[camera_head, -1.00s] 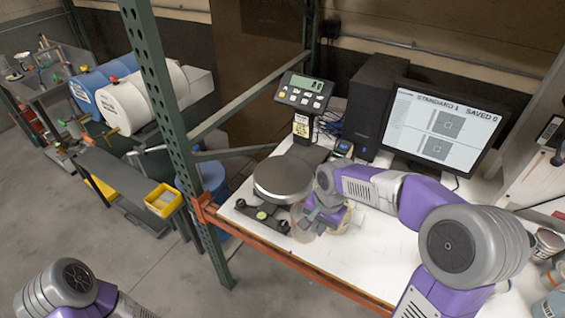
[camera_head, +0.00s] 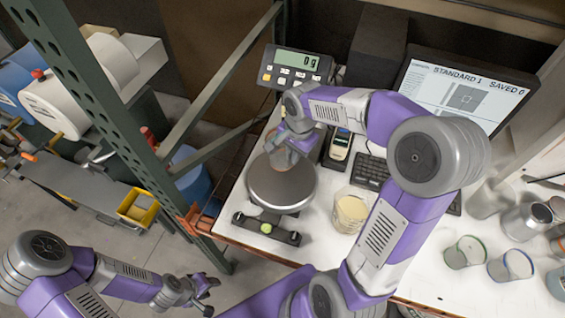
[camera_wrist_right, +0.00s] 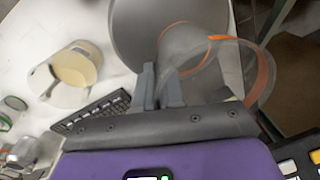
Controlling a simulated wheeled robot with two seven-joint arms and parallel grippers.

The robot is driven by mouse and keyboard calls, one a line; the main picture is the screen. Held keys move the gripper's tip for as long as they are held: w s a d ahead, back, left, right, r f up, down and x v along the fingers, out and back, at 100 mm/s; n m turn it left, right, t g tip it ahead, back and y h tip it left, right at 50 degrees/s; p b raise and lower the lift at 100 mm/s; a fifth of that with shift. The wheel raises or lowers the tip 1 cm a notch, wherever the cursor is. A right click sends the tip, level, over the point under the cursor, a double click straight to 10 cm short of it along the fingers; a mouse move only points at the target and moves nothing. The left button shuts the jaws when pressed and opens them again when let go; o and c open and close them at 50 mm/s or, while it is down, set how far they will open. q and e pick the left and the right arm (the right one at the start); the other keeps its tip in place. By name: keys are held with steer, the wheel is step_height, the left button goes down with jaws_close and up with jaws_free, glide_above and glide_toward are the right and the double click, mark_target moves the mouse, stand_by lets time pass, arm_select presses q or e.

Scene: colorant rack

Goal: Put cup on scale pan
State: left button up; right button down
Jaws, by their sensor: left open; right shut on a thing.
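The cup (camera_wrist_right: 217,68) is clear with an orange rim and shows tilted in the right wrist view. My right gripper (camera_wrist_right: 160,88) is shut on its wall. In the head view my right gripper (camera_head: 286,146) is over the far edge of the round dark scale pan (camera_head: 282,187). The cup there is small and partly hidden by the gripper. The pan also shows behind the cup in the right wrist view (camera_wrist_right: 150,25). I cannot tell whether cup and pan touch. My left gripper (camera_head: 207,291) is open and empty, low at the left, away from the bench.
The scale display (camera_head: 296,67) reads 0 g. A container of pale material (camera_head: 350,212) stands right of the pan. A handheld device (camera_head: 340,148) and keyboard (camera_head: 371,173) lie behind it. Several cups (camera_head: 464,252) stand at the right. A green rack post (camera_head: 85,100) rises at the left.

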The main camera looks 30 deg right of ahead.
steer(key=f, duration=0.7)
steer(key=shift+s, duration=0.3)
steer(key=shift+w+f, duration=0.1)
steer(key=shift+f, duration=0.15)
steer(key=shift+f+b, duration=0.1)
steer(key=shift+b, duration=0.2)
steer(key=c, duration=1.2)
jaws_free()
steer(key=shift+c, duration=0.2)
step_height(320, 180, up, 12)
steer(key=s+p, duration=0.1)
steer(key=shift+d, duration=0.25)
